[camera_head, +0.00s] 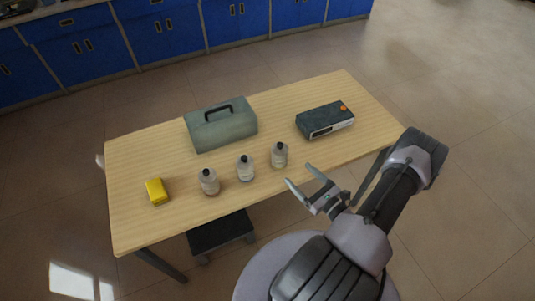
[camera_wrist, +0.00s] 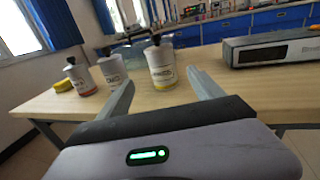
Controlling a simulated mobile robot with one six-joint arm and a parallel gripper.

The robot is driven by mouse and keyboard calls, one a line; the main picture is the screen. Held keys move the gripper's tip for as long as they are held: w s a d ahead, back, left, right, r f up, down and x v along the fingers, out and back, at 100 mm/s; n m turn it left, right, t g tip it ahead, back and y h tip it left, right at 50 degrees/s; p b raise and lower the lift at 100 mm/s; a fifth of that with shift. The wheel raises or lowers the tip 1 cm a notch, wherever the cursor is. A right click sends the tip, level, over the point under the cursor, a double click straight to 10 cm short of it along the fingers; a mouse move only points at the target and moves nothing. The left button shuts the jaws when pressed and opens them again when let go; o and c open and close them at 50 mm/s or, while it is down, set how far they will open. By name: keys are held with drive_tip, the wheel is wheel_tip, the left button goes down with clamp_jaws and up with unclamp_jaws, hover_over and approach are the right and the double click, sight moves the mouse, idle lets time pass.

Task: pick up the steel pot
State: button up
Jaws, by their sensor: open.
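I see no steel pot that I can make out in either view. My gripper (camera_head: 302,176) is open and empty, just off the front edge of the wooden table (camera_head: 165,218), with its fingers pointing toward the tabletop. In the wrist view its two fingers (camera_wrist: 160,80) stand apart, with a bottle (camera_wrist: 161,66) beyond them on the table. Nothing is between the fingers.
The table holds three labelled bottles (camera_head: 245,170), a yellow block (camera_head: 157,191), a grey-green toolbox (camera_head: 222,130) with a handle and a dark device (camera_head: 325,120) with an orange knob. A black stool (camera_head: 220,234) stands below. Blue cabinets (camera_head: 160,35) line the back; floor is open at right.

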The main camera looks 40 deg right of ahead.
sight(284, 160)
drive_tip(key=w+b, duration=0.2)
drive_tip(key=w, duration=0.7)
drive_tip(key=shift+w+a, duration=0.1)
drive_tip(key=shift+w, duration=0.2)
drive_tip(key=w+b, duration=0.1)
drive_tip(key=w, duration=0.1)
drive_tip(key=w+b, duration=0.1)
drive_tip(key=w, duration=0.2)
drive_tip(key=shift+w+f, duration=0.2)
drive_tip(key=shift+w, duration=0.15)
clamp_jaws()
drive_tip(key=shift+r, duration=0.15)
